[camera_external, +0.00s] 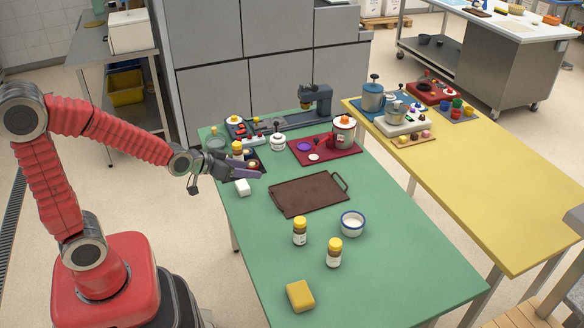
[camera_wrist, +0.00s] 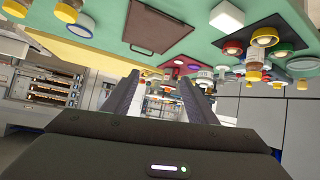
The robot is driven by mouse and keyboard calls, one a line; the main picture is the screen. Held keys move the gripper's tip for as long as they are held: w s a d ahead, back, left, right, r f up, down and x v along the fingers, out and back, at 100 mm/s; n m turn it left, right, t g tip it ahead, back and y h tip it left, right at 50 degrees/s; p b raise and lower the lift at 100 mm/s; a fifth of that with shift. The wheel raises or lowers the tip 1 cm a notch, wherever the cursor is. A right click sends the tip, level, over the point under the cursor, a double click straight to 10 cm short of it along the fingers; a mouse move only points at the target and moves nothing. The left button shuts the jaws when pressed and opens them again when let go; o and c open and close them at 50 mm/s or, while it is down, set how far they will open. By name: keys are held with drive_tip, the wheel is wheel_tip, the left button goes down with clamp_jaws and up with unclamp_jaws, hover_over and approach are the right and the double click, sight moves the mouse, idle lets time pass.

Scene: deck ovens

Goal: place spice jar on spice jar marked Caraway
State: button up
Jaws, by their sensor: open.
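Two spice jars with yellow caps and white labels stand upright on the green table, one jar (camera_external: 300,231) left of the other jar (camera_external: 334,253). Their labels are too small to read, so I cannot tell which is Caraway. Another yellow-capped jar (camera_external: 238,148) shows partly behind my gripper. My gripper (camera_external: 256,174) is open and empty above the table's left side, apart from the two front jars. In the tilted wrist view its fingers (camera_wrist: 160,97) stand apart with nothing between them, and yellow-capped jars show along the top edge and at right.
A brown tray (camera_external: 309,193), a white bowl with blue rim (camera_external: 352,223), a yellow sponge (camera_external: 300,296) and a white block (camera_external: 243,187) lie on the green table (camera_external: 400,270). A dark red board (camera_external: 325,150) with small items lies farther back. The table's front right is clear.

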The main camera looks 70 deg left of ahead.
drive_tip(key=w+a+f+n+t+y, duration=0.1)
drive_tip(key=w+a+f+n+y, duration=0.2)
drive_tip(key=a, duration=0.4)
drive_tip(key=n+y, duration=0.1)
drive_tip(key=y, duration=0.5)
approach(238, 154)
drive_tip(key=shift+w+a+r+t, duration=0.3)
drive_tip(key=shift+w+a+r, duration=0.15)
drive_tip(key=shift+a+r, duration=0.2)
drive_tip(key=shift+s+a+n+y, duration=0.3)
drive_tip(key=shift+s, duration=0.15)
drive_tip(key=shift+w, duration=0.1)
drive_tip(key=shift+w+a, duration=0.4)
drive_tip(key=shift+a, duration=0.05)
